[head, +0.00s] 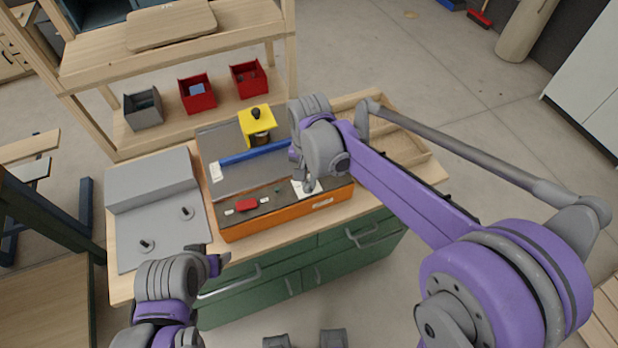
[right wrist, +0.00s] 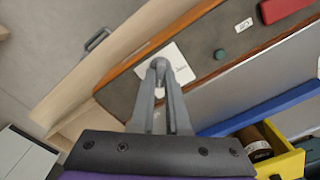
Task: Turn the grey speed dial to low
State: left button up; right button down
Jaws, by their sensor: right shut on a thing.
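The speed dial sits on a white label (right wrist: 180,62) on the dark control panel of an orange-fronted machine (head: 284,211). My right gripper (right wrist: 160,66) reaches down over this label and is shut on the dial, with its fingertips hiding most of it. Where the dial points cannot be read. In the head view the right gripper (head: 309,186) is at the right part of the panel. My left gripper (head: 215,264) is apart from the machine, near the bench's front edge, and its jaws cannot be made out.
A red switch (head: 247,205) and a small green button (right wrist: 220,54) are on the same panel. A blue bar (head: 240,157) and a yellow block (head: 257,122) lie behind it. A grey plate with knobs (head: 164,226) is at left. Several bins stand on the shelf behind.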

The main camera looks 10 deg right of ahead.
jog(key=n, duration=0.4)
jog(key=shift+a+b, duration=0.1)
jog(key=shift+b, duration=0.2)
jog(key=n, duration=0.5)
jog(key=n+b, duration=0.1)
jog(key=n, duration=0.3)
jog(key=shift+a+n, duration=0.15)
jog(key=shift+n, duration=0.15)
jog(key=shift+s+n, duration=0.1)
jog(key=shift+n, duration=2.1)
jog(key=c, duration=0.9)
grip_release()
